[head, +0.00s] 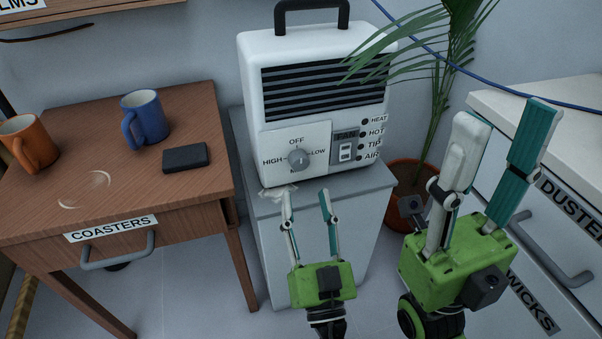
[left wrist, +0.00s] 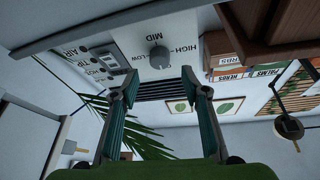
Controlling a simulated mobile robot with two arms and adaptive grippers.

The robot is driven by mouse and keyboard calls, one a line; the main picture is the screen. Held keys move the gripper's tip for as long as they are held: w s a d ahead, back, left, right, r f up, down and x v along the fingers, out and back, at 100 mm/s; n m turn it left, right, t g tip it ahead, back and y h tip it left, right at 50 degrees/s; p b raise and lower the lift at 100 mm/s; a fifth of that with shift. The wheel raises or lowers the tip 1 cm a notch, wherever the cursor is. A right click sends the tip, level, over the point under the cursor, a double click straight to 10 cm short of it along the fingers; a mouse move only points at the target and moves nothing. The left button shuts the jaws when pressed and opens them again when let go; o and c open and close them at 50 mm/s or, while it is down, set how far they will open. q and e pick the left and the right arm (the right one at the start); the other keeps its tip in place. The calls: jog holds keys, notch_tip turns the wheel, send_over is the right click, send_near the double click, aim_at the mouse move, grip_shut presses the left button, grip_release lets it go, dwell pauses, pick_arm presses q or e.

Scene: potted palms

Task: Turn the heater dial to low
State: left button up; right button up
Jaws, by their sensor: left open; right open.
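The white heater (head: 320,115) stands on a grey stand, its grille above a control panel. Its round grey dial (head: 298,159) sits between the labels OFF above, HIGH left and LOW right; the label below is mostly hidden. I cannot tell surely where the dial points. In the left wrist view the dial (left wrist: 159,57) shows upside down, near MID, beyond my fingertips. My left gripper (head: 305,193) is open and empty, below and in front of the dial, apart from it. My right gripper (head: 505,120) is open and empty, right of the heater.
A potted palm (head: 437,100) stands behind my right gripper, its leaves crossing the heater's right side. A wooden table (head: 120,190) at left holds an orange mug (head: 30,143), a blue mug (head: 145,118) and a dark block (head: 185,158). A white cabinet (head: 555,150) stands at right.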

aim_at(300, 167)
pick_arm(q)
jog(key=x, duration=0.6)
jog(key=shift+w+a+r, duration=0.1)
jog(key=shift+w, duration=0.25)
jog(key=c, duration=1.1)
